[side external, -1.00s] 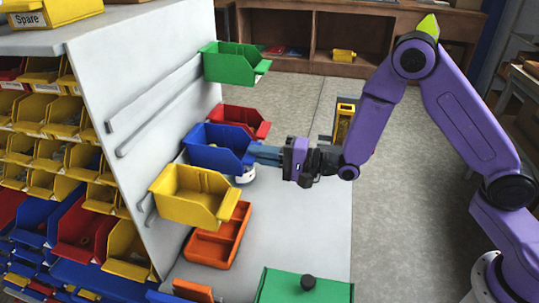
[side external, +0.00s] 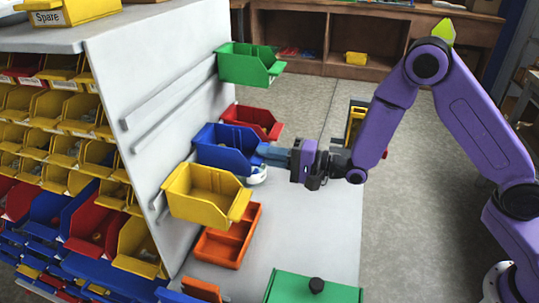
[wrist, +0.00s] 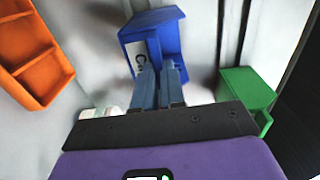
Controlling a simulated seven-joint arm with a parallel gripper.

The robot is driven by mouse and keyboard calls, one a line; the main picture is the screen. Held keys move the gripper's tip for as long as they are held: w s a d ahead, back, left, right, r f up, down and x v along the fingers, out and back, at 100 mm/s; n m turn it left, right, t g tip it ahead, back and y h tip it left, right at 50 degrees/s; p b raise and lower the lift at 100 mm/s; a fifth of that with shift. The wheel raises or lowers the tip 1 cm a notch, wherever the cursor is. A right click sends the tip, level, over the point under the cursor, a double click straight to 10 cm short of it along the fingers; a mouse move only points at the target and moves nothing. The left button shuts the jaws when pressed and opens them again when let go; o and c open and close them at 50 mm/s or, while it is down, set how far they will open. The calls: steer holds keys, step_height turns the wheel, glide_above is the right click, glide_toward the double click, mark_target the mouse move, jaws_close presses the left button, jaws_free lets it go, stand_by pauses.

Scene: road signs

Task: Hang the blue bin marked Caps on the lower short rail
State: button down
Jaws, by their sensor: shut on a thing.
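The blue bin (side external: 218,158) is up against or close to the grey sloping panel (side external: 118,85), between the red and yellow bins. My gripper (side external: 264,154) is shut on its front edge from the right. In the wrist view the fingers (wrist: 158,90) grip the blue bin (wrist: 160,32), and its white label (wrist: 137,58) is partly covered, with a "C" showing. A short rail (side external: 160,207) shows only in part at the lower panel, left of the yellow bin. The blue bin hides its own back, so I cannot tell whether it sits on a rail.
A yellow bin (side external: 200,195) is close in front of the blue one, and a red bin (side external: 262,118) is behind it. A green bin (side external: 248,66) hangs higher. An orange tray (side external: 225,240) and a green box (side external: 312,290) are below. Two long rails (side external: 170,98) cross the panel.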

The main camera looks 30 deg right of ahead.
steer(key=shift+f, duration=0.9)
stand_by(0.7)
steer(key=c, duration=1.1)
jaws_free()
steer(key=shift+c, duration=0.2)
steer(key=shift+d, duration=0.1)
steer(key=v, duration=1.7)
steer(key=s+a+f+n+g+h, duration=0.1)
steer(key=s+a+n+g+h, duration=0.45)
steer(key=n, duration=0.65)
steer(key=s+d+r+n+g+h, duration=0.2)
steer(key=s+d, duration=0.4)
steer(key=s, duration=0.3)
steer(key=s+d+r+n+g+h, duration=0.3)
steer(key=s+d+n+g+h, duration=0.2)
steer(key=s, duration=0.4)
steer(key=d+n, duration=0.1)
steer(key=n, duration=0.1)
steer(key=shift+r+n, duration=0.3)
